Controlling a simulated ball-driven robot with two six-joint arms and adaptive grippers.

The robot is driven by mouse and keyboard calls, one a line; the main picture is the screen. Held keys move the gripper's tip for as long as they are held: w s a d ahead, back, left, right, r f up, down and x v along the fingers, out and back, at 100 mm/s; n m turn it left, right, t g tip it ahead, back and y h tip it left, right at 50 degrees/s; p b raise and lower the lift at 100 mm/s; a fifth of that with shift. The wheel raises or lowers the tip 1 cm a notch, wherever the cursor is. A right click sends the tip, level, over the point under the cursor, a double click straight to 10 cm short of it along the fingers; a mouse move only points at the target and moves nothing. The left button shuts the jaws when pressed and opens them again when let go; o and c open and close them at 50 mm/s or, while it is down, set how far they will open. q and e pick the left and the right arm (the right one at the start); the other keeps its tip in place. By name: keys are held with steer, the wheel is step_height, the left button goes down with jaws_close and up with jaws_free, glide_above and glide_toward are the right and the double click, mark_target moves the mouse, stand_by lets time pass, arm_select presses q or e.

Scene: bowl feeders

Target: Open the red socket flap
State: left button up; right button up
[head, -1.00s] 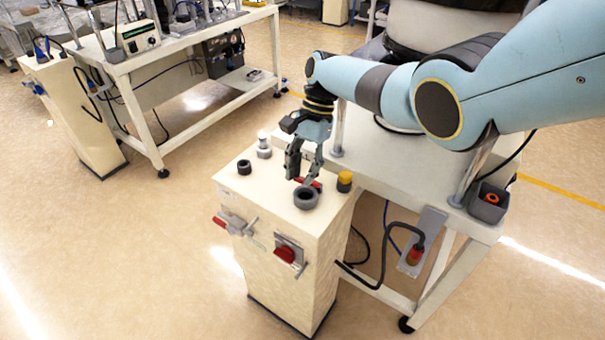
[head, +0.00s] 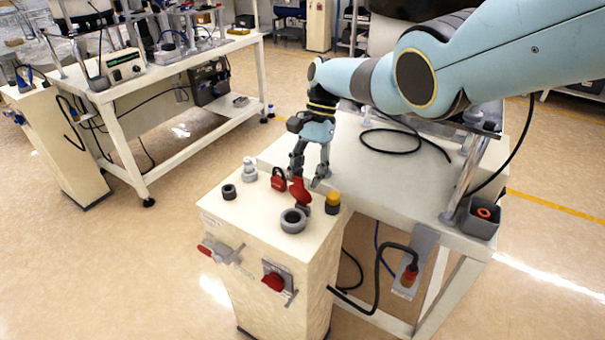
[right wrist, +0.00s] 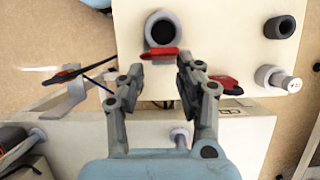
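The red socket flap (head: 301,191) stands raised at the back of the round grey socket (head: 293,221), on top of the cream cabinet. The socket's dark opening is uncovered. My right gripper (head: 309,178) is behind the flap, pointing down, with its fingers apart and nothing between them. In the right wrist view the flap (right wrist: 153,58) shows nearly edge-on, just beyond the gap between the open fingertips (right wrist: 159,72), below the socket ring (right wrist: 163,31). I cannot tell whether a finger touches it. My left gripper is not in view.
Red-handled switches (head: 273,282) project from the front. A white table (head: 400,180) adjoins behind.

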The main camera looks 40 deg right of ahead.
steer(key=shift+o, duration=1.2)
steer(key=shift+w+a, duration=0.1)
steer(key=shift+a, duration=0.1)
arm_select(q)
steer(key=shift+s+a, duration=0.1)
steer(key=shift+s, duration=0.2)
arm_select(e)
steer(key=v, duration=1.2)
steer(key=shift+c, duration=0.4)
